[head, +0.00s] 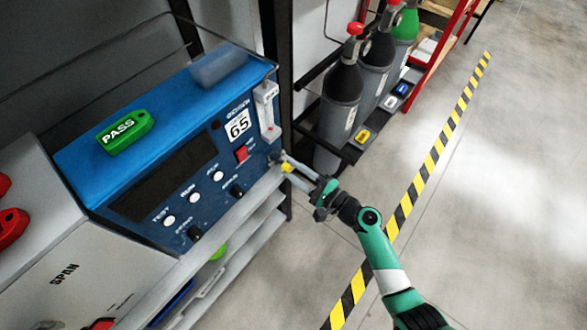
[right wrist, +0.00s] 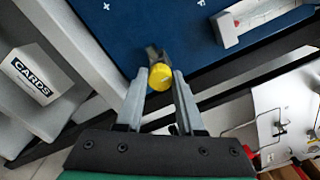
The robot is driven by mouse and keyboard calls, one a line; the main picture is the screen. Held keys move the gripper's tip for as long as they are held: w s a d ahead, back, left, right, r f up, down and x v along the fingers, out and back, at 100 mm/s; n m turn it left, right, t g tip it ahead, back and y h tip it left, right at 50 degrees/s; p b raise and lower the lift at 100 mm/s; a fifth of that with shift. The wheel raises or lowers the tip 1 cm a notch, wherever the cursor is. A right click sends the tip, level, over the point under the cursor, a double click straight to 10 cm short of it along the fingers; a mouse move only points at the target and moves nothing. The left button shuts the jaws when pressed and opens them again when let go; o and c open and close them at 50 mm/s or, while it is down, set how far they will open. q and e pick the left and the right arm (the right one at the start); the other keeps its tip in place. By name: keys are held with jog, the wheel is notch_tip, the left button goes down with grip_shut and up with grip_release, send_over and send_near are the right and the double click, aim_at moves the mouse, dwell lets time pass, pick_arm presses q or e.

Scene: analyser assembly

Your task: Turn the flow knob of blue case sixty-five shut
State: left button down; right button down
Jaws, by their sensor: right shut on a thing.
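The blue case (head: 75,155) marked 65 stands on a grey shelf at the left of the head view; its blue front (right wrist: 140,22) fills the top of the right wrist view. Its flow knob (right wrist: 161,76) shows a round yellow end there, with a dark part behind it. My right gripper (head: 286,162) is at the case's lower right front corner, below the clear flow tube (head: 266,110). Its two fingers (right wrist: 160,85) are shut on the knob, one on each side. The fingers partly hide the knob in the head view. My left gripper is not in view.
A green PASS tag (head: 125,132) lies on the case. A red switch (head: 241,153) and other small controls sit on its front. A dark post (head: 277,60) stands behind the gripper. Gas cylinders (head: 341,100) stand to the right. The floor beyond the striped line (head: 425,160) is clear.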

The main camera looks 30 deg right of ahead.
jog(key=c, duration=0.5)
grip_release()
jog(key=shift+s+d, duration=0.2)
jog(key=shift+s, duration=0.2)
jog(key=p+v, duration=0.2)
jog(key=v, duration=0.8)
jog(key=shift+s+d+p, duration=0.1)
jog(key=shift+s+p, duration=0.25)
